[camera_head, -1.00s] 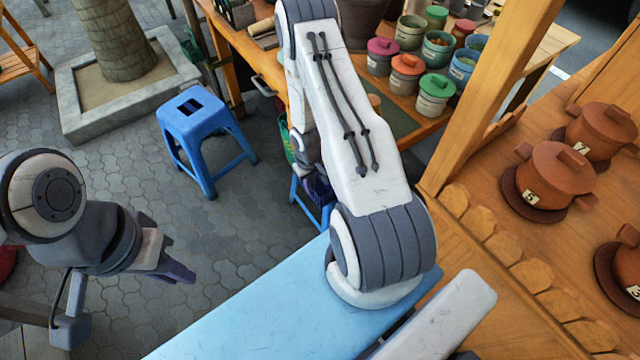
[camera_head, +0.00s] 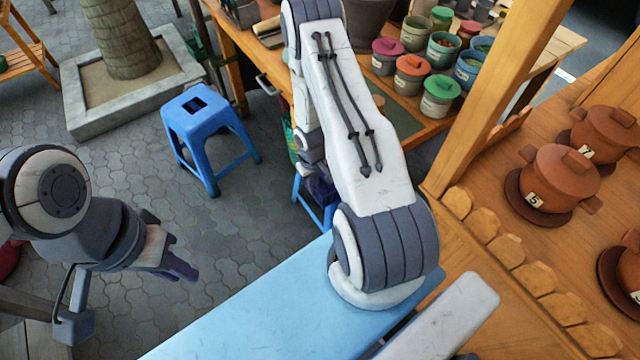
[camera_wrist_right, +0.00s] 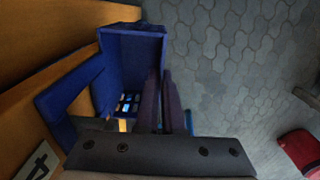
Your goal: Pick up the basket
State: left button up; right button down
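The blue basket (camera_wrist_right: 135,35) shows in the right wrist view as a deep, open-topped box. A blue handle-like bar (camera_wrist_right: 60,100) reaches out to its left. Small light items lie in its dark inside. My right gripper (camera_wrist_right: 162,75) has its two dark fingers close together at the basket's right wall, one on each side of it, with little gap. In the head view a dark blue shape (camera_head: 320,188) beside my right arm may be the basket; my arm hides most of that spot. My left gripper (camera_head: 185,268) hangs over the paving, far from the basket, apparently empty.
A blue stool (camera_head: 205,125) stands on the paving at left of my right arm. A wooden table (camera_head: 272,70) with several paint pots is behind. A wooden counter (camera_head: 470,270) with clay pots is on the right. A red object (camera_wrist_right: 302,150) lies on the ground.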

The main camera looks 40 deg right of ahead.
jog(key=a+r, duration=0.9)
jog(key=a, duration=0.5)
jog(key=shift+w, duration=0.4)
jog(key=shift+r+p, duration=0.2)
jog(key=shift+p, duration=0.2)
jog(key=a, duration=1)
jog(key=shift+w+b, duration=0.3)
jog(key=shift+b, duration=0.05)
dwell(0.6)
